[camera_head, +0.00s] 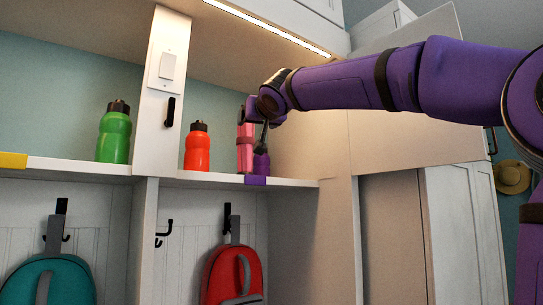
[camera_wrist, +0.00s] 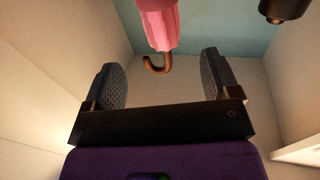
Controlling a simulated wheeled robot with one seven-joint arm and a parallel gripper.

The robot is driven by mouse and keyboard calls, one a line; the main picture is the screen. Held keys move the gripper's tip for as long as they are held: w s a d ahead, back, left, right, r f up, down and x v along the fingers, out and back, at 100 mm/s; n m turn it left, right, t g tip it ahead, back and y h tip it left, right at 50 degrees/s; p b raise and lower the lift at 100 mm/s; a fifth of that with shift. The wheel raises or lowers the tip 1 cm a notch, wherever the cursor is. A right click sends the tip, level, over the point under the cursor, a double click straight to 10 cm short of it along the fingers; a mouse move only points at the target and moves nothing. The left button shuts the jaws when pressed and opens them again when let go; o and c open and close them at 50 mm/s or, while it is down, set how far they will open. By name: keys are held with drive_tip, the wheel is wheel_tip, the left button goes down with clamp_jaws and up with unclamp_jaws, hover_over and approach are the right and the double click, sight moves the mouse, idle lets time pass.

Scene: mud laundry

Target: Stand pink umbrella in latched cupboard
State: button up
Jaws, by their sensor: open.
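The pink umbrella (camera_head: 245,146) stands on the cubby shelf, close beside a purple bottle (camera_head: 261,165). In the wrist view the pink umbrella (camera_wrist: 160,25) enters from the top edge, its brown hooked handle (camera_wrist: 157,65) lying between the fingertips but touching neither. My gripper (camera_wrist: 161,75) is open and empty. In the head view my gripper (camera_head: 262,132) is at the umbrella, partly hidden by my wrist, with a dark finger in front of the purple bottle. A tall pale cupboard (camera_head: 465,225) stands at the right; my arm partly covers it, and I cannot tell its latch state.
A red bottle (camera_head: 197,147) and a green bottle (camera_head: 114,135) stand on the shelf (camera_head: 215,179), either side of a white post (camera_head: 164,95). Red and teal backpacks hang below. A dark round object (camera_wrist: 285,9) shows at the wrist view's top right.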

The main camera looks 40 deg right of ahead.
drive_tip(key=s+a+f+n+g+y, duration=0.1)
drive_tip(key=s+f+g, duration=0.3)
drive_tip(key=s+f, duration=0.5)
drive_tip(key=s+a+f+n+g+y, duration=0.1)
drive_tip(key=s+a+f+g, duration=0.3)
drive_tip(key=f, duration=1.7)
drive_tip(key=s+a+f+n+g+y, duration=0.1)
drive_tip(key=s+f+g, duration=0.3)
drive_tip(key=s+f, duration=1)
drive_tip(key=shift+s+a+f+y, duration=0.4)
drive_tip(key=shift+a+f+y, duration=0.15)
drive_tip(key=shift+a+y, duration=0.3)
